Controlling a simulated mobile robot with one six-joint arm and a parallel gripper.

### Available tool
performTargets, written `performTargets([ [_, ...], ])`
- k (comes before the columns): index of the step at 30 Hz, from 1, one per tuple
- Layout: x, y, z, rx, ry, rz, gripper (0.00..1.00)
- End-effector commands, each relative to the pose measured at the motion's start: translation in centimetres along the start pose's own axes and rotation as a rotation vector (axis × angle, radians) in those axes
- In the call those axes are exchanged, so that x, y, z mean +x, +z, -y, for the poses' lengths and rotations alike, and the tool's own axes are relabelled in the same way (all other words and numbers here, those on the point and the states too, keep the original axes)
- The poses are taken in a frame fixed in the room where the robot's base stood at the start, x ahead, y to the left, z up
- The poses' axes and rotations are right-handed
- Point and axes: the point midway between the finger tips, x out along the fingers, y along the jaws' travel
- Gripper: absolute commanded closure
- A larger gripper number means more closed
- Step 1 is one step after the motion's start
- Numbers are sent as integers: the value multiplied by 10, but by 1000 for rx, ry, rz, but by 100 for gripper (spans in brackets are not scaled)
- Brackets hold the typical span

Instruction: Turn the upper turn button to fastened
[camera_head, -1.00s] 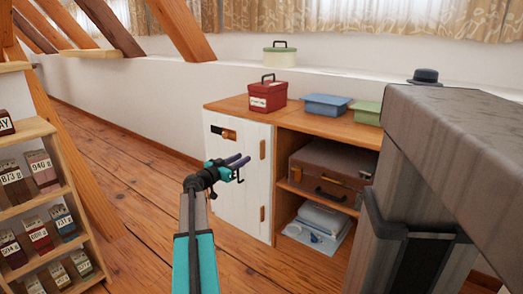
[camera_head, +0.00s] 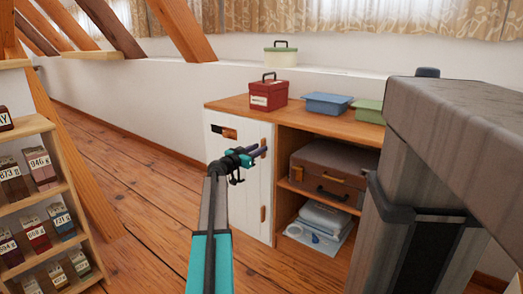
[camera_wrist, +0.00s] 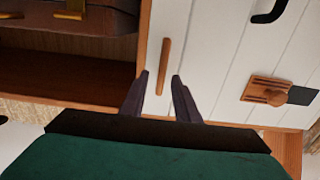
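The upper turn button (camera_head: 264,142) is a small wooden bar near the right edge of the white cabinet door (camera_head: 222,185). In the wrist view the upper turn button (camera_wrist: 165,66) lies lengthwise along the door edge, on the white face beside the wooden upright (camera_wrist: 145,55). My gripper (camera_head: 262,151) is in front of it and partly hides it in the head view. In the wrist view my gripper (camera_wrist: 160,78) is open, its two dark fingertips to either side of the button's near end in the picture. Contact cannot be told. The lower turn button (camera_head: 263,214) stands upright.
A wooden slide latch with a round knob (camera_wrist: 276,97) and a black handle (camera_wrist: 268,12) are on the door. Open shelves with a suitcase (camera_head: 325,178) lie right of it. A red box (camera_head: 268,95) stands on top. A grey block (camera_head: 455,120) fills the right foreground.

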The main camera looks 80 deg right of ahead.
Motion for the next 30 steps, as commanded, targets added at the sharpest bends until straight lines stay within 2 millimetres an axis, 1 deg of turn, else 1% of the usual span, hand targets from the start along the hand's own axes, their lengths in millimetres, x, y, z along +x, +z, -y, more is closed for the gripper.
performTargets([
  [1, 6, 1, 1, 0, 0, 0, 71],
  [3, 12, 1, 1, 0, 0, 0, 71],
  [7, 20, 0, 0, -1, 1, 0, 71],
  [11, 23, 0, 0, -1, 1, 0, 71],
  [19, 23, 0, -1, -1, 1, 0, 71],
  [20, 23, 0, -1, -1, 1, 0, 74],
  [24, 24, 0, -1, -1, 1, 0, 98],
  [25, 24, 0, -1, -1, 2, 0, 100],
  [27, 24, 0, -2, -1, 3, 0, 100],
  [28, 37, 0, 4, -1, 6, 0, 100],
  [30, 28, 0, -1, -1, 5, 0, 100],
])
